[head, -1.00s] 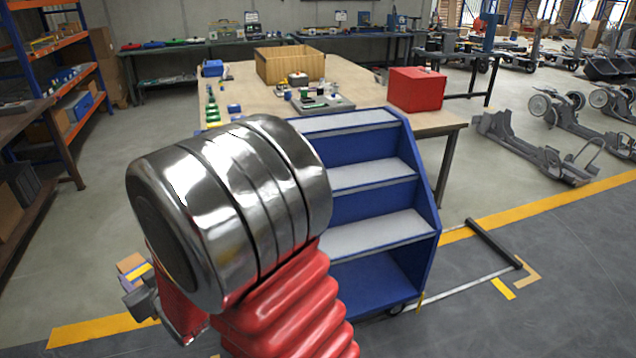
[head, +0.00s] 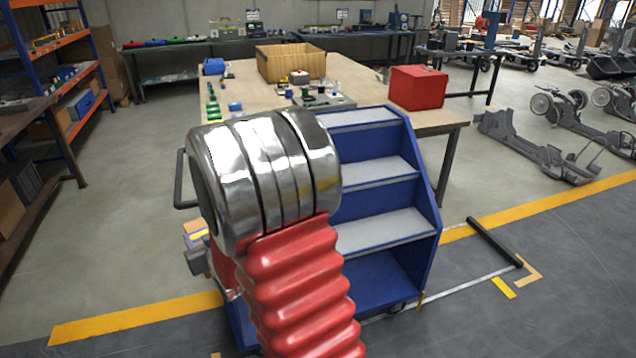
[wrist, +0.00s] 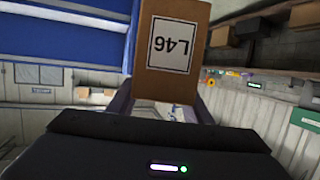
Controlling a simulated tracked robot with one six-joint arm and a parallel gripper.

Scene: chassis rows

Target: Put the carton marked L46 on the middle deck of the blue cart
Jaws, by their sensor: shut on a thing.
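The carton marked L46 (wrist: 150,78) is a brown box with a white label, which reads upside down in the wrist view. My gripper (wrist: 165,103) is shut on it, one finger at each side. In the head view my gripper (head: 199,262) shows partly behind my arm, at the cart's left side, with a small part of the carton above it. The blue cart (head: 425,200) has stepped light-grey decks. The middle deck (head: 378,178) is the second grey one down, and its visible part is empty. My arm hides the left part of the decks.
A workbench (head: 440,120) stands behind the cart, with a red box (head: 417,88) and a wooden crate (head: 290,65) on it. A dark handle (head: 180,180) shows at the cart's left. Grey chassis (head: 540,145) stand at right. Floor to the left is clear.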

